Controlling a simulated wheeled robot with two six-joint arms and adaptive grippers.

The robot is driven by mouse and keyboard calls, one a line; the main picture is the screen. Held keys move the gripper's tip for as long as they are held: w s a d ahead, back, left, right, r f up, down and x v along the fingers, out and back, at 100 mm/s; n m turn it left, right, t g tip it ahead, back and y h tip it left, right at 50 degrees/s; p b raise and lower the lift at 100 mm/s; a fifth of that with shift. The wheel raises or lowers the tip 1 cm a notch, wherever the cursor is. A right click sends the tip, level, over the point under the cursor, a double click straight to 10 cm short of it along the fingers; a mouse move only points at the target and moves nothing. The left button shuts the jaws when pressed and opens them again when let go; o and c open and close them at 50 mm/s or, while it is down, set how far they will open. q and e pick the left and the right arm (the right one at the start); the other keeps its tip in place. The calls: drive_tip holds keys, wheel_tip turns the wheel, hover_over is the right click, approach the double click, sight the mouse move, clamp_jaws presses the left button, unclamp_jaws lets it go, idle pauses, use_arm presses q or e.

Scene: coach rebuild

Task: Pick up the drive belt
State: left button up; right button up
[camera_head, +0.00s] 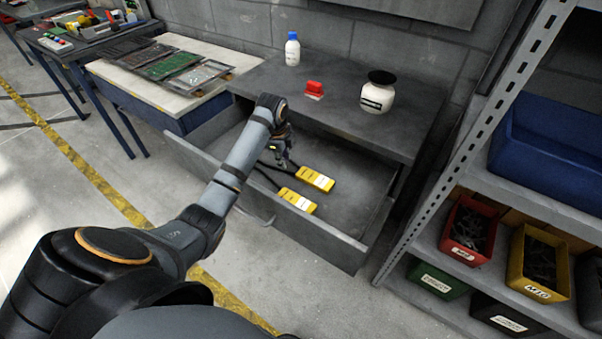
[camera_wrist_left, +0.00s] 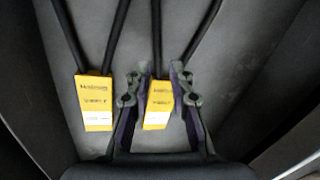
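Two black belts, each with a yellow printed sleeve, lie in the open grey drawer (camera_head: 345,215). The farther sleeve (camera_head: 315,179) and the nearer sleeve (camera_head: 297,200) show side by side in the head view. My left gripper (camera_head: 284,163) is over the drawer, close to the belts. In the left wrist view, my left gripper (camera_wrist_left: 161,85) is open, with the right-hand yellow sleeve (camera_wrist_left: 158,104) between its fingers in the picture. I cannot tell the height gap. The other sleeve (camera_wrist_left: 94,102) is left of the fingers. My right gripper is not in view.
On the bench top above the drawer stand a white bottle with a blue cap (camera_head: 292,49), a red object (camera_head: 314,89) and a white jar with a black lid (camera_head: 378,92). A metal shelf with red (camera_head: 469,231) and yellow bins (camera_head: 538,263) is at the right.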

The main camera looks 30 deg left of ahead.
sight(286, 170)
use_arm(q)
drive_tip(key=f, duration=0.5)
drive_tip(key=shift+w+d, duration=0.1)
drive_tip(key=shift+w, duration=0.25)
drive_tip(key=shift+r, duration=0.1)
clamp_jaws()
